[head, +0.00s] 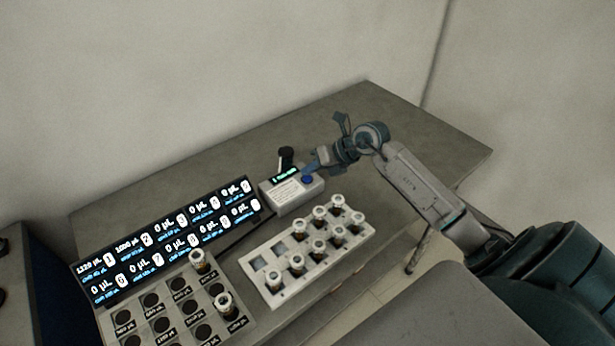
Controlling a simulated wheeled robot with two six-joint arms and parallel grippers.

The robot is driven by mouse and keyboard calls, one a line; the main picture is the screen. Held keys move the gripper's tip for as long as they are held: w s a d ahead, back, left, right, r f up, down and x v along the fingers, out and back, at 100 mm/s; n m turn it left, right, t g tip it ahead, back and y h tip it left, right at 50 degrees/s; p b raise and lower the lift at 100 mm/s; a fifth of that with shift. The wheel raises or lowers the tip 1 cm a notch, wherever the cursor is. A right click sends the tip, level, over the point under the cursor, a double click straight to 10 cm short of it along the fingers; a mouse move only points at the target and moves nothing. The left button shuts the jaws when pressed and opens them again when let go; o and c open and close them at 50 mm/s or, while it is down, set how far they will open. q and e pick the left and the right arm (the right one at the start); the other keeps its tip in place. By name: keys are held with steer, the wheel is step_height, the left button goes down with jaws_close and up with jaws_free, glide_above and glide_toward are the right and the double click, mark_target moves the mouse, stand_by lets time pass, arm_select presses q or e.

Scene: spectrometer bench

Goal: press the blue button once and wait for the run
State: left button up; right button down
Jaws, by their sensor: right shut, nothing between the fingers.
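The spectrometer (291,196) is a small light-grey box on the bench, with a lit green display strip and a black upright part at its back. The blue button (307,180) is on its top, at the right side. My right gripper (309,170) is shut and empty, reaching in from the right. Its fingertips are right by the button, at its upper edge in the picture; I cannot tell whether they touch it. My left gripper is not in view.
A white rack (330,262) with several capped vials stands in front of the spectrometer. A grey tray (243,324) with round holes and two vials is at the front left, below a lit display panel (92,268). The bench (395,125) is clear at the back right.

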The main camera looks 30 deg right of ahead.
mark_target(311, 179)
steer(key=shift+f, duration=0.2)
stand_by(0.4)
steer(key=shift+f+b, duration=0.25)
steer(key=shift+b, duration=0.2)
steer(key=shift+f, duration=0.1)
stand_by(0.3)
steer(key=shift+r, duration=0.55)
steer(key=shift+r+p, duration=0.15)
steer(key=shift+p, duration=0.15)
step_height(311, 179, up, 6)
steer(key=p, duration=0.3)
stand_by(0.7)
